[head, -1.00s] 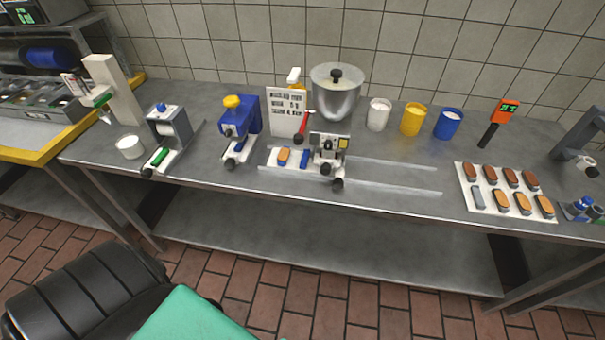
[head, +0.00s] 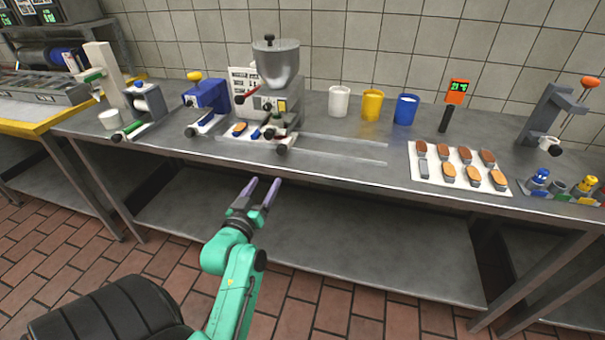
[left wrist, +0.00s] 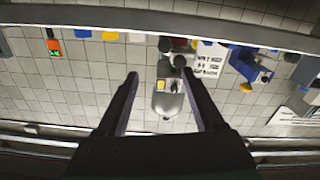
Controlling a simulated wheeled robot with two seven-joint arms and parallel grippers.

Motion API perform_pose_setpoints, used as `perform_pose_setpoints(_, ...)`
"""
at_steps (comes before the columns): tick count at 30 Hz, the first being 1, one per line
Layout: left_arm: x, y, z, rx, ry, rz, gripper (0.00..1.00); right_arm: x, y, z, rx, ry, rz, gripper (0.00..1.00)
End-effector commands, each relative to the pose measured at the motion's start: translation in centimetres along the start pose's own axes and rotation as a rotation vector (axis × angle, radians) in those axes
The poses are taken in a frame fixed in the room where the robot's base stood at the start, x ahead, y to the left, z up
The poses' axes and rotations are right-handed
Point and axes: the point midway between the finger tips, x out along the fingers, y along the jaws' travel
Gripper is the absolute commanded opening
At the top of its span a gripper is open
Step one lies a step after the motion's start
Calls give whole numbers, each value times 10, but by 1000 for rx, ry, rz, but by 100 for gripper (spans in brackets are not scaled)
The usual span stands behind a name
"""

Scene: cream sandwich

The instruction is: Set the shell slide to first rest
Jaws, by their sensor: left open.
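The shell slide (head: 231,134) is a pale plate low on the bench, left of the dispenser's front. A tan shell (head: 239,129) and a blue block (head: 256,133) are on it. The dispenser (head: 272,104), with its steel hopper (head: 276,68), stands at the slide, and dark knobs partly cover the slide's right end. My left gripper (head: 263,184) is open and empty in front of the bench edge, apart from the slide. In the left wrist view its fingers (left wrist: 160,78) spread either side of the upside-down hopper (left wrist: 168,102). My right gripper is not in view.
Two metal rails (head: 345,150) run right from the slide, clear of objects. A white tray (head: 453,180) of shells lies further right. White, yellow (head: 372,105) and blue cups stand behind. A blue device (head: 205,97) stands left. The bench front edge lies between gripper and slide.

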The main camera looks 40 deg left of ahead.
Motion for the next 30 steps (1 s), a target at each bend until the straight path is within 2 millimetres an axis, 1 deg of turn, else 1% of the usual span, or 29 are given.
perform_pose_setpoints(2,7,0,-4,0,5,0,69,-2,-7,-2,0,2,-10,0)
perform_pose_setpoints(5,26,1,-6,-1,7,1,69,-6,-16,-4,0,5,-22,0)
perform_pose_setpoints(9,64,1,-6,-1,5,1,69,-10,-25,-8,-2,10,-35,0)
perform_pose_setpoints(15,116,1,-5,0,3,1,69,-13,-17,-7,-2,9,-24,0)
perform_pose_setpoints(18,133,1,-3,1,2,0,69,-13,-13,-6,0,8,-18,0)
perform_pose_setpoints(22,144,1,-3,-1,2,0,69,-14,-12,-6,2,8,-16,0)
perform_pose_setpoints(29,144,1,-2,0,0,0,69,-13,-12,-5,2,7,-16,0)
perform_pose_setpoints(30,144,1,-2,0,0,1,54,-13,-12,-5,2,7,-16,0)
